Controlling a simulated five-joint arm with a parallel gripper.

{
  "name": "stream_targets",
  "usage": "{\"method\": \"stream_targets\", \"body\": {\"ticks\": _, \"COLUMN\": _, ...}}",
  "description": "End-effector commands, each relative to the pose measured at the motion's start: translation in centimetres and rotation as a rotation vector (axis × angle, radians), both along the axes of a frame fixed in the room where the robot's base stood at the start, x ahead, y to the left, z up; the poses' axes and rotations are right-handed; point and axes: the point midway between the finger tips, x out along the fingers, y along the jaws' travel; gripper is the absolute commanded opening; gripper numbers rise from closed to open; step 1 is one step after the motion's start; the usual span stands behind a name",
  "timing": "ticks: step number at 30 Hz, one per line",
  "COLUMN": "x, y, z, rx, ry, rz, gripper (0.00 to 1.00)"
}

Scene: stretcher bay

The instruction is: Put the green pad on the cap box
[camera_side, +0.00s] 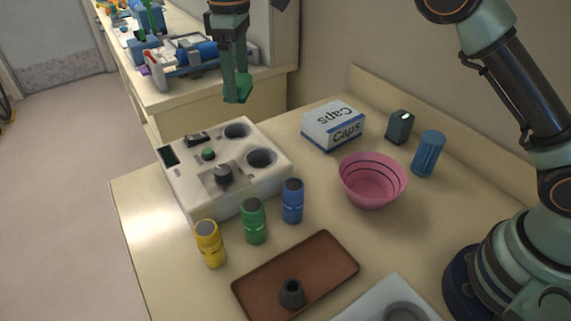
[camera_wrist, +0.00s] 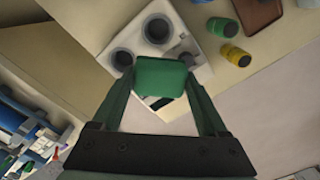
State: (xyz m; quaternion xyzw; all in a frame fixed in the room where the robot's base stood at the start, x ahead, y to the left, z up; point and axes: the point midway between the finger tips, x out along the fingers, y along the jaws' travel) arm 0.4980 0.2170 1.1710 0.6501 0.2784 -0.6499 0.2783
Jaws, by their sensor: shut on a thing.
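My gripper (camera_side: 236,88) is raised above the far side of the white machine in the side view. It is shut on the green pad (camera_side: 238,92), which sits between the fingertips. In the wrist view the green pad (camera_wrist: 160,76) lies between the two green fingers of my gripper (camera_wrist: 161,84). The cap box (camera_side: 333,125), white with a blue band and "Caps" printed on it, stands near the back of the bench, right of and below the gripper in the side view. Its top looks bare. The cap box does not show in the wrist view.
The white machine (camera_side: 233,185) with round wells lies left of the box. A pink bowl (camera_side: 372,181), a dark small container (camera_side: 399,127) and a blue cylinder (camera_side: 427,154) stand to its right. Yellow (camera_side: 209,244), green (camera_side: 253,221) and blue (camera_side: 292,201) canisters stand in front, near a brown tray (camera_side: 337,250).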

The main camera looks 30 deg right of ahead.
Motion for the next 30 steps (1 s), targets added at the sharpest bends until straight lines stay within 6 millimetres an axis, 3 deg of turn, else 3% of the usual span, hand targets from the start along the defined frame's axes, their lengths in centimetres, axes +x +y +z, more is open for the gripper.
{"method": "stream_targets", "body": {"ticks": 1, "x": 1.1, "y": -2.7, "z": 0.4, "rx": 0.001, "ry": -0.002, "rz": -0.075, "gripper": 0.24}}
{"method": "stream_targets", "body": {"ticks": 6, "x": 3.1, "y": -10.8, "z": 1.4, "rx": 0.000, "ry": -0.001, "rz": -0.309, "gripper": 0.24}}
{"method": "stream_targets", "body": {"ticks": 12, "x": 3.9, "y": -20.0, "z": 2.6, "rx": 0.000, "ry": -0.001, "rz": -0.569, "gripper": 0.24}}
{"method": "stream_targets", "body": {"ticks": 15, "x": 3.8, "y": -23.6, "z": 3.1, "rx": 0.001, "ry": -0.002, "rz": -0.671, "gripper": 0.24}}
{"method": "stream_targets", "body": {"ticks": 21, "x": 3.3, "y": -27.7, "z": 3.6, "rx": 0.000, "ry": -0.001, "rz": -0.789, "gripper": 0.24}}
{"method": "stream_targets", "body": {"ticks": 26, "x": 3.1, "y": -28.5, "z": 2.7, "rx": -0.001, "ry": 0.002, "rz": -0.813, "gripper": 0.24}}
{"method": "stream_targets", "body": {"ticks": 30, "x": 3.0, "y": -28.4, "z": 0.4, "rx": -0.001, "ry": 0.004, "rz": -0.812, "gripper": 0.24}}
